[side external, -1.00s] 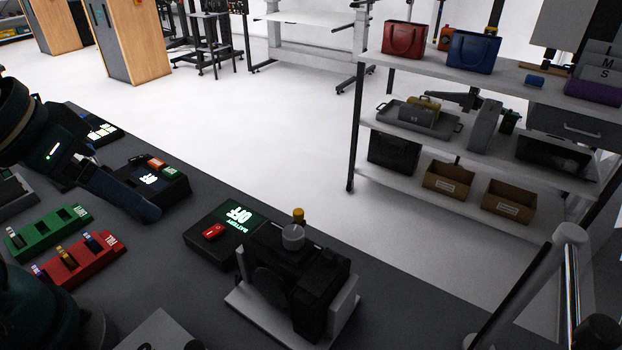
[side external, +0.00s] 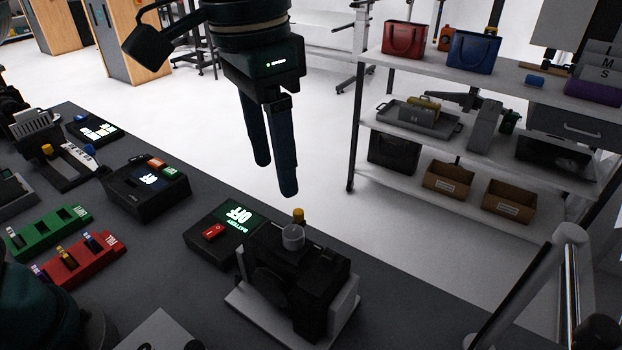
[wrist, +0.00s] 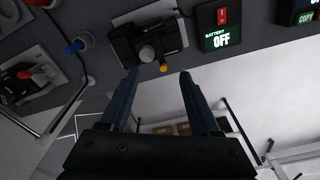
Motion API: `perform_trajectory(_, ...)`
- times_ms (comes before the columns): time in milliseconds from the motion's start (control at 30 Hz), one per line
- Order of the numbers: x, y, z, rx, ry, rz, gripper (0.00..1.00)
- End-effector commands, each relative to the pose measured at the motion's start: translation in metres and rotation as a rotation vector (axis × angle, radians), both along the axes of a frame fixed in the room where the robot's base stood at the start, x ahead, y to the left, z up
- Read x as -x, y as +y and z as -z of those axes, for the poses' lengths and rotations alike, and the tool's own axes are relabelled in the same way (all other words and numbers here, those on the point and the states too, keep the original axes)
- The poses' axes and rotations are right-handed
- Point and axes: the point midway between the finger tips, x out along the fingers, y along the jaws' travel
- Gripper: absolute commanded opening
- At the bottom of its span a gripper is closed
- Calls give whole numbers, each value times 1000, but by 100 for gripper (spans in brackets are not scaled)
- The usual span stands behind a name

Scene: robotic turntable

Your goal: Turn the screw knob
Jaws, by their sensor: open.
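A black camera-like device (side external: 312,285) stands on a light base plate near the table's right edge. On its top is a silver round knob (side external: 293,237), with a small yellow knob (side external: 298,215) just behind it. The wrist view also shows the silver knob (wrist: 147,53) and the yellow knob (wrist: 164,68). I cannot tell which one is the screw knob. My gripper (side external: 276,178) points down above the device, open and empty, with clear air below its fingertips. In the wrist view, the device lies just beyond my fingertips (wrist: 158,74).
A battery box (side external: 221,231) with a red switch and an "OFF" screen stands left of the device. Red (side external: 82,262) and green (side external: 48,232) slotted blocks and another black box (side external: 146,190) are further left. A shelf unit (side external: 455,140) stands behind, across open floor.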

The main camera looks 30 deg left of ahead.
Motion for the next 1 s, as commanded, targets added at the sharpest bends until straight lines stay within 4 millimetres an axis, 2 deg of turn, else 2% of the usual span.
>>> perform_trajectory(100,-2,-17,20,-18,38,46,63)
perform_trajectory(267,3,-25,35,-37,73,73,63)
perform_trajectory(733,3,-25,75,-36,71,72,63)
perform_trajectory(1000,3,-25,83,-35,68,72,63)
